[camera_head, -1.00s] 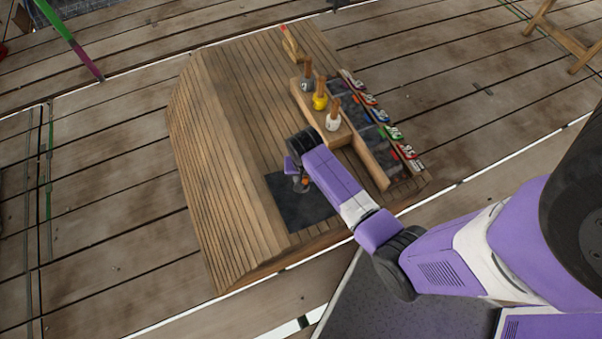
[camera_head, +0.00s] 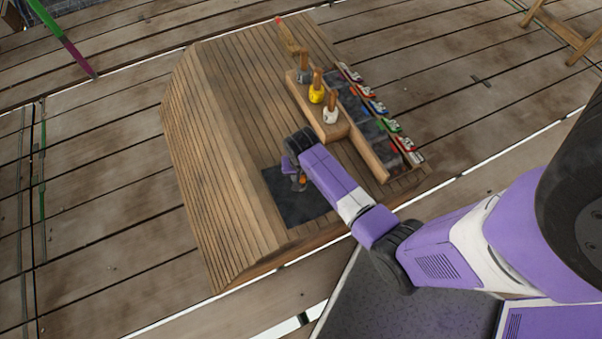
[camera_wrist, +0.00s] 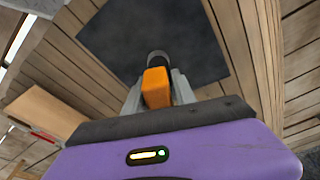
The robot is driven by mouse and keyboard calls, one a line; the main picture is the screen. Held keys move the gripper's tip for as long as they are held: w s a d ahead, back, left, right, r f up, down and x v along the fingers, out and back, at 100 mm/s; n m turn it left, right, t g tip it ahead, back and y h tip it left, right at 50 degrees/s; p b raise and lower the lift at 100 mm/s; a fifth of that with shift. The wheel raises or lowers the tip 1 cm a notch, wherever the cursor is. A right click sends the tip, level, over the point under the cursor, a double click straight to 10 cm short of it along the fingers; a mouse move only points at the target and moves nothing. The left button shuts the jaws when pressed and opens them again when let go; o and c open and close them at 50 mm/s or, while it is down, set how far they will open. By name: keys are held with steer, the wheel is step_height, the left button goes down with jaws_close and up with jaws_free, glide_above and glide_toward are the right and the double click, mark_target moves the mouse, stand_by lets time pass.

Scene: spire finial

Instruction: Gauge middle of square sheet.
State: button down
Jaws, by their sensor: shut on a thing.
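A dark square sheet (camera_head: 300,209) lies flat on the slatted wooden bench near its front edge, partly covered by my arm. It also shows in the wrist view (camera_wrist: 125,35). My gripper (camera_head: 298,182) is over the sheet. In the wrist view my gripper (camera_wrist: 157,85) is shut on an orange tool (camera_wrist: 157,88) with a dark rounded tip. The tip appears over the sheet, toward its near side in that view. I cannot tell whether the tip touches the sheet.
A wooden block (camera_head: 335,127) holds several wooden-handled tools, including a yellow one (camera_head: 316,95). Beside it is a rack with several coloured labelled pieces (camera_head: 376,106). A small wooden piece with a red tip (camera_head: 287,35) stands at the bench's far end. The bench's left side is clear.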

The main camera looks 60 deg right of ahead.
steer(key=shift+f, duration=0.45)
steer(key=c, duration=0.9)
jaws_free()
steer(key=shift+c, duration=0.2)
steer(key=r, duration=0.2)
steer(key=r+p, duration=0.1)
steer(key=r, duration=0.2)
steer(key=a+r, duration=0.1)
steer(key=r, duration=0.1)
steer(key=shift+s+r+p, duration=0.35)
steer(key=shift+r, duration=0.05)
